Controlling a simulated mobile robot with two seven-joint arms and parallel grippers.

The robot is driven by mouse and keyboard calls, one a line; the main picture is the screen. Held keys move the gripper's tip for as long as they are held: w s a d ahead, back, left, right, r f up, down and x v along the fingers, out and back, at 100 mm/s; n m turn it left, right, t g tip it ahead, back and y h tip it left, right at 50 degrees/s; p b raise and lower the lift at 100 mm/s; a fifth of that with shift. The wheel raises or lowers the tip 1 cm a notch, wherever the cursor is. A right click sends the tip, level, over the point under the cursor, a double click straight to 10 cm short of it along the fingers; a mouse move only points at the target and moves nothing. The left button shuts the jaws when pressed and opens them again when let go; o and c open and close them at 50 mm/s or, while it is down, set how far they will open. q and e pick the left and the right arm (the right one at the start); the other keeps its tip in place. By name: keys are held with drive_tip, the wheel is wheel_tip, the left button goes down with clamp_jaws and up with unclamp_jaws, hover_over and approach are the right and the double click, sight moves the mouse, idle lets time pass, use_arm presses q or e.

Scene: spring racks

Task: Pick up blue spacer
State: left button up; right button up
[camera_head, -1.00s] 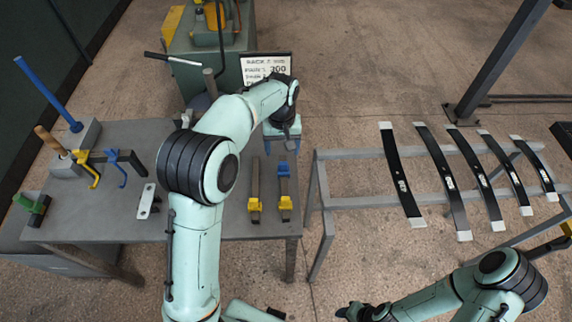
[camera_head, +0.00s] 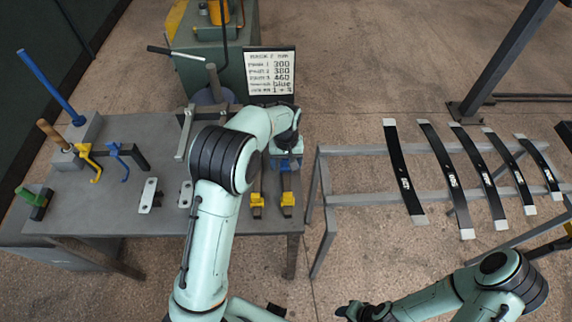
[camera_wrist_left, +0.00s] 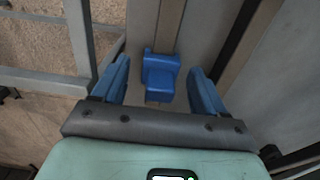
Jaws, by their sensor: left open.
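The blue spacer (camera_wrist_left: 160,75) is a small stepped block on a long flat bar, in the middle of the left wrist view. My left gripper (camera_wrist_left: 159,67) is open, with one blue finger on each side of the spacer and a visible gap to both. In the head view my left gripper (camera_head: 285,164) points down over the right-hand bar at the table's right side and mostly hides the spacer. My right arm is at the lower right of the head view; its dark end (camera_head: 362,312) is too unclear to show the jaws.
The grey table (camera_head: 120,205) holds yellow blocks (camera_head: 257,200), hooks on a stand (camera_head: 120,160), a blue rod (camera_head: 50,85) and drilled plates (camera_head: 149,194). A sign (camera_head: 270,72) stands behind. A rack (camera_head: 350,150) with several black leaf springs stands close on the right.

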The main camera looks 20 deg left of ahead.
use_arm(q)
drive_tip(key=c, duration=0.9)
drive_tip(key=shift+r, duration=0.1)
wheel_tip(320, 180, up, 20)
drive_tip(key=p, duration=0.2)
use_arm(e)
drive_tip(key=w+r, duration=0.3)
